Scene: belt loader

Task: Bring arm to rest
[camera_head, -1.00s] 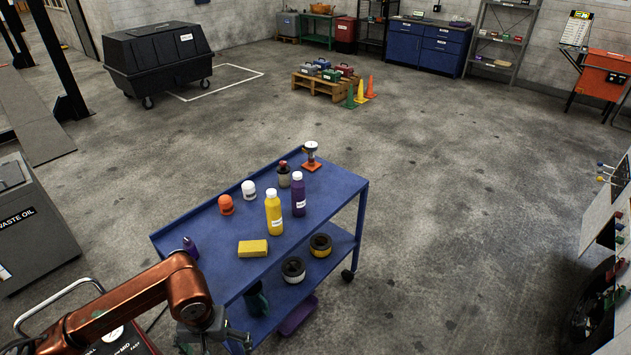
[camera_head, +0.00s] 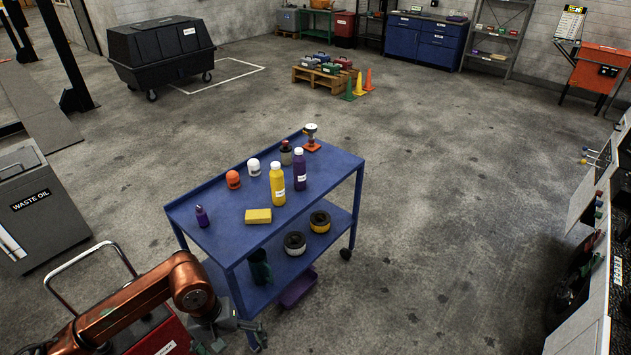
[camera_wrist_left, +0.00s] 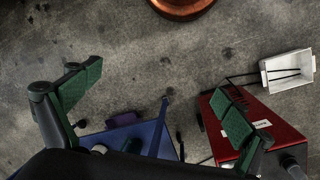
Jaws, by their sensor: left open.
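My left arm comes in at the lower left of the head view, bent down in front of the blue cart (camera_head: 215,245). My left gripper (camera_head: 232,345) is low beside the cart's near left corner, partly cut off by the picture's bottom edge. In the left wrist view its two green-padded fingers (camera_wrist_left: 160,100) are spread wide with nothing between them. Behind them are the floor, a piece of the blue cart and a red box. My right arm and gripper are not in view.
The cart top holds a yellow bottle (camera_head: 277,184), a purple bottle (camera_head: 299,169), a yellow sponge (camera_head: 258,216) and other small items. A red box (camera_wrist_left: 250,125) and a white bin (camera_wrist_left: 289,72) stand near the gripper. A waste oil tank (camera_head: 40,215) is at left. Floor to the right is open.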

